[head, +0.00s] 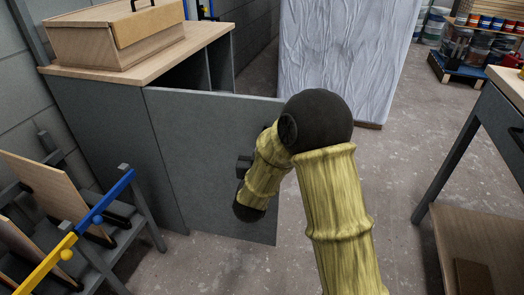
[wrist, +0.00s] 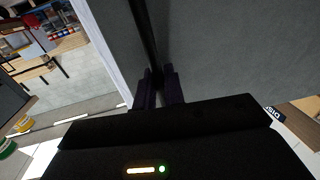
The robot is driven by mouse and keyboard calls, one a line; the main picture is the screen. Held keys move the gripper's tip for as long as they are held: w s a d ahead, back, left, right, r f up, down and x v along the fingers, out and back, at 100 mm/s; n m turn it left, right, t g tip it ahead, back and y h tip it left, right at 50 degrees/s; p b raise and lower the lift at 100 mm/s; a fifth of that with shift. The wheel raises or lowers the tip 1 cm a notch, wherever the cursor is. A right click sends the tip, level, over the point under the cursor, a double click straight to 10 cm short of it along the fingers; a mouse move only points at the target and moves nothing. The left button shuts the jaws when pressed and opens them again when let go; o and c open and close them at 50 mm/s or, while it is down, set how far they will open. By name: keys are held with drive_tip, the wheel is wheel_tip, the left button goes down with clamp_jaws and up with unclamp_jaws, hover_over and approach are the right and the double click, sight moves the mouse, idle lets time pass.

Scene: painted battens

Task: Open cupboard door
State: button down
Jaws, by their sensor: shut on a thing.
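The grey cupboard (head: 100,140) with a wooden top stands at the left in the head view. Its flat grey door (head: 205,130) stands well open, swung out from the cupboard front, with the dark inside partly showing above it. My gripper (head: 242,165) is at the door's face, towards its free edge, partly hidden by my arm. In the wrist view my gripper's fingers (wrist: 158,88) are closed on the dark bar handle (wrist: 147,30) of the door. The handle is hard to make out in the head view.
A wooden box (head: 115,35) sits on the cupboard top. A rack with blue and yellow bars (head: 100,215) stands at the front left. A pale wrapped block (head: 340,55) stands behind the door. A workbench (head: 480,150) is at right. Floor between is clear.

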drive_tip(key=c, duration=1.6)
unclamp_jaws()
drive_tip(key=shift+a, duration=0.15)
drive_tip(key=shift+w, duration=0.1)
drive_tip(key=s+b, duration=0.2)
drive_tip(key=s, duration=0.3)
drive_tip(key=s+a+b, duration=0.1)
drive_tip(key=s+b, duration=0.1)
drive_tip(key=s, duration=0.3)
drive_tip(key=s+a+b, duration=0.1)
drive_tip(key=s+b, duration=0.1)
drive_tip(key=s, duration=0.2)
drive_tip(key=shift+s+a+f, duration=0.15)
drive_tip(key=shift+s+f, duration=0.1)
drive_tip(key=shift+s, duration=0.15)
drive_tip(key=shift+b, duration=0.45)
drive_tip(key=s+b, duration=0.2)
drive_tip(key=b, duration=0.4)
drive_tip(key=shift+s+a+r, duration=0.1)
drive_tip(key=shift+a, duration=0.1)
